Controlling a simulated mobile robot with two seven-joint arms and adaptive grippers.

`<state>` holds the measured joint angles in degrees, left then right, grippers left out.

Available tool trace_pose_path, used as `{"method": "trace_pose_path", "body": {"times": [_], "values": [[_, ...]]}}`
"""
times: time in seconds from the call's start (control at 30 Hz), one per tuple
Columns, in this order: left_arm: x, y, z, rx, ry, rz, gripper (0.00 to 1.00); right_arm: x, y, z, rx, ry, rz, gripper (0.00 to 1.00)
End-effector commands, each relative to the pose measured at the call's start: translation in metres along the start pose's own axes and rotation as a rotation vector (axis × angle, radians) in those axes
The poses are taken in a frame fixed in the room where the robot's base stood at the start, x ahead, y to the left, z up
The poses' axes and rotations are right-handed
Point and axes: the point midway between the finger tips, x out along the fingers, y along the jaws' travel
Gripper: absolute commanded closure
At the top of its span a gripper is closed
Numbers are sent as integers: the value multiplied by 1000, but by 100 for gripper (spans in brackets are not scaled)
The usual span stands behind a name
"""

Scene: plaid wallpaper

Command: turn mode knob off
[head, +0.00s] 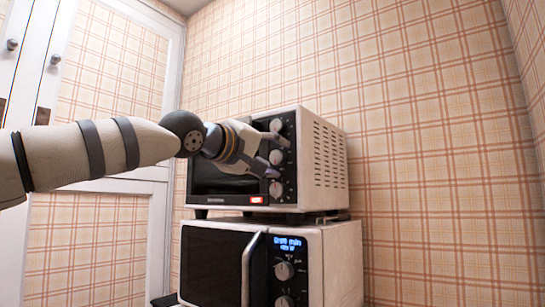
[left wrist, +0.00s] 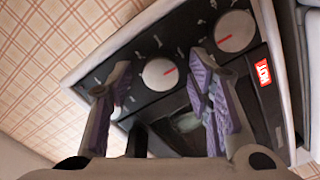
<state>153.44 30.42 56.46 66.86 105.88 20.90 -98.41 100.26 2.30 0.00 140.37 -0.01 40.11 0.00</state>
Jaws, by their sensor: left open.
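The toaster oven (head: 322,160) has a vertical column of white knobs on its black front panel. The top knob (head: 276,125), middle knob (head: 276,156) and bottom knob (head: 276,189) show in the head view. I cannot read which is the mode knob. My left gripper (head: 281,157) is open, its fingers above and below the middle knob. The bottom knob (left wrist: 235,30) lies beyond the right finger. My right gripper is out of view.
The oven stands on a microwave (head: 345,265) with a lit blue display and a vertical handle (head: 250,260). A red HOT light (left wrist: 263,72) glows on the oven front. White panelled doors (head: 95,190) are at left; plaid wall is behind and right.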

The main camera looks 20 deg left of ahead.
Motion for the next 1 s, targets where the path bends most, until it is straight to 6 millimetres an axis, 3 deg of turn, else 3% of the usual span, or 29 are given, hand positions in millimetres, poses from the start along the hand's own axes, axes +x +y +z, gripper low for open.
{"method": "trace_pose_path", "body": {"times": [0.07, 0.27, 0.3, 0.67, 1.0], "values": [[0, 0, 0, 0, 0, -1, 54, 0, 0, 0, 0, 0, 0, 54], [0, -1, 0, 0, -1, -1, 97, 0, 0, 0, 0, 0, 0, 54], [0, -1, 0, 0, -1, -1, 100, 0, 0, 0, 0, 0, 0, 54], [0, -1, 0, -50, -1, 0, 100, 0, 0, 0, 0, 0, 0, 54], [0, -1, 1, -305, -2, -1, 100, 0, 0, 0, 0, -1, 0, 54]]}}
